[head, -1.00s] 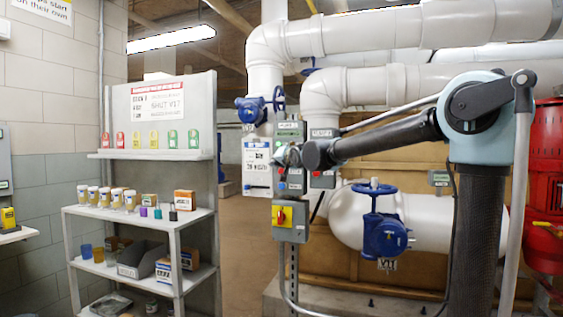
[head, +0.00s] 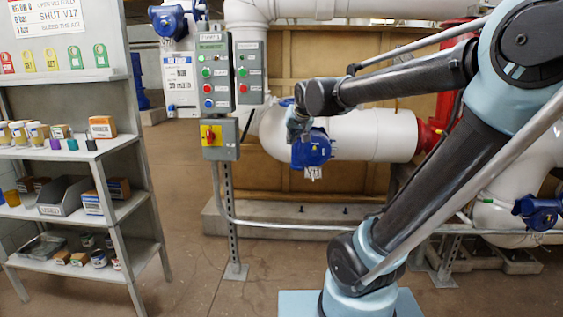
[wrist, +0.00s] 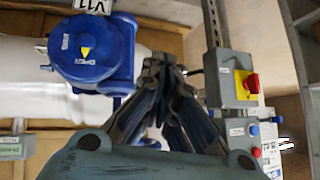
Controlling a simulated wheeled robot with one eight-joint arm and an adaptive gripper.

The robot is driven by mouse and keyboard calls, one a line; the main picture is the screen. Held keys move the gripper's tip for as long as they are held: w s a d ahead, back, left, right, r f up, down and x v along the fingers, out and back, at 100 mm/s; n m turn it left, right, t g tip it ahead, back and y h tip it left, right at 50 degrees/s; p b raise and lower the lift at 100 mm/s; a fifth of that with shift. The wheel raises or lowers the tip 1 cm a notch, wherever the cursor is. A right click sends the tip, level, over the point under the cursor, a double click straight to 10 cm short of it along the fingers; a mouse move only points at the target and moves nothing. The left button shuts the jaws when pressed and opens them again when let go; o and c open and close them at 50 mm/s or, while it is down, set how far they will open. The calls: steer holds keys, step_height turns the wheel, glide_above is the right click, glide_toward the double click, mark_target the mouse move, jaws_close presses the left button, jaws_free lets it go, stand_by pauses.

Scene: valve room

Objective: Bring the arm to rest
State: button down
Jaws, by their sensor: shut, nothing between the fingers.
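My arm rises from my light-blue base at the bottom of the head view, bends at a high elbow on the right, and reaches left. My gripper (head: 297,130) hangs at its end, to the right of the grey control panel (head: 216,72) and overlapping the blue valve actuator (head: 312,150) in the picture. In the wrist view the dark fingers of my gripper (wrist: 163,72) come together with nothing between them. The blue actuator (wrist: 93,50) shows left of them, and the grey box with a red and yellow switch (wrist: 238,86) right of them.
A metal shelf (head: 72,150) with jars, boxes and coloured lockout tags stands at the left. White pipes (head: 375,135) and a wooden crate wall lie behind the arm. Another blue valve (head: 540,212) is at the right. The floor (head: 185,215) between shelf and panel post is clear.

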steer(key=s+d+f+g, duration=0.2)
steer(key=s+d+f, duration=0.3)
steer(key=s+f, duration=0.2)
steer(key=s+d+f+g+h, duration=0.1)
steer(key=s+d+f, duration=0.4)
steer(key=s, duration=0.6)
steer(key=s+d+f+g+h, duration=0.1)
steer(key=s+d+f+g, duration=0.2)
steer(key=s+f, duration=0.6)
steer(key=d, duration=0.2)
steer(key=shift+s+d+f, duration=0.15)
steer(key=shift+d+f, duration=0.15)
steer(key=shift+f, duration=0.1)
steer(key=shift+w+f+g, duration=0.2)
steer(key=shift+w+g, duration=0.1)
steer(key=shift+w, duration=0.2)
